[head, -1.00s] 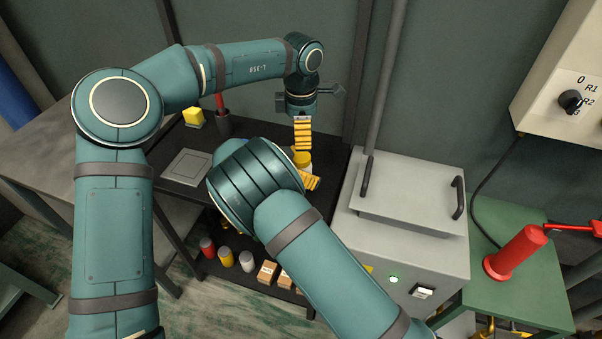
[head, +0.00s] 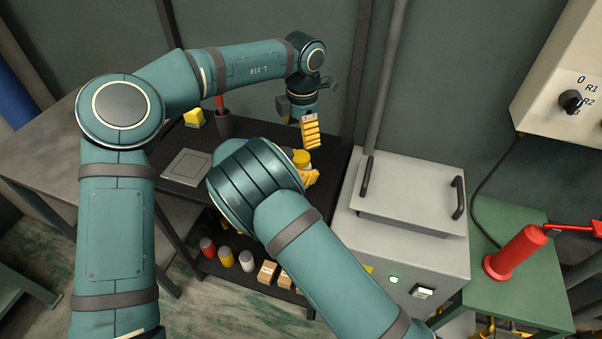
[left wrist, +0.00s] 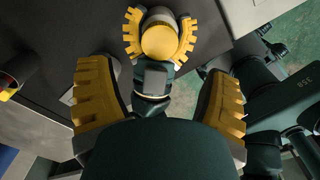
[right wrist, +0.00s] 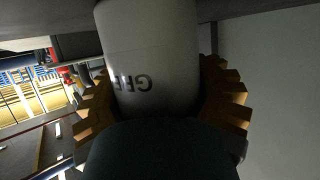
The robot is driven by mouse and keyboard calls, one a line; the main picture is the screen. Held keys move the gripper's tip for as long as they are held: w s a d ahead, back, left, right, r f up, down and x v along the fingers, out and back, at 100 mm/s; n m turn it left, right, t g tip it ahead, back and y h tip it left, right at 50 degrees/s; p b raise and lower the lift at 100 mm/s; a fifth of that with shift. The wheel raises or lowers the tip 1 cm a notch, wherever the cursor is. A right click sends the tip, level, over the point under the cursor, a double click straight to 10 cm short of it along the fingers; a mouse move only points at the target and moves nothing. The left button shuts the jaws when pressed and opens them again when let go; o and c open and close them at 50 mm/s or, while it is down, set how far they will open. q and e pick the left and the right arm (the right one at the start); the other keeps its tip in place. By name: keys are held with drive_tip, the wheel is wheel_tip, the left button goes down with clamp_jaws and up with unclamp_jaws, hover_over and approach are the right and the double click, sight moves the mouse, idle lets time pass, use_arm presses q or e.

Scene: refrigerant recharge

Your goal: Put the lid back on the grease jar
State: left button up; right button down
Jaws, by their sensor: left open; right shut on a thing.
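The grease jar is a pale cylinder with dark, upside-down lettering in the right wrist view (right wrist: 150,60). My right gripper (head: 308,174) is shut around its body, with a yellow finger on each side. The round yellow lid (left wrist: 160,42) is on top of the jar in the left wrist view and also shows in the head view (head: 301,158). Whether it is fully seated I cannot tell. My left gripper (head: 311,131) is open and empty, a little above the lid and apart from it. Its two yellow fingers are spread wide in the left wrist view.
The dark bench holds a flat grey plate (head: 186,167), a yellow block (head: 193,118) and a dark cup (head: 224,124) with a red-handled tool. A grey machine (head: 410,215) stands close on the right. Bottles and small boxes fill the shelf below.

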sight(300, 156)
use_arm(q)
drive_tip(key=shift+f, duration=0.1)
idle(0.3)
drive_tip(key=shift+a+f, duration=0.1)
drive_tip(key=shift+f, duration=3.8)
drive_tip(key=c, duration=1.3)
drive_tip(key=o, duration=1.3)
drive_tip(key=shift+c, duration=0.2)
drive_tip(key=shift+r, duration=2.25)
drive_tip(key=shift+o, duration=0.2)
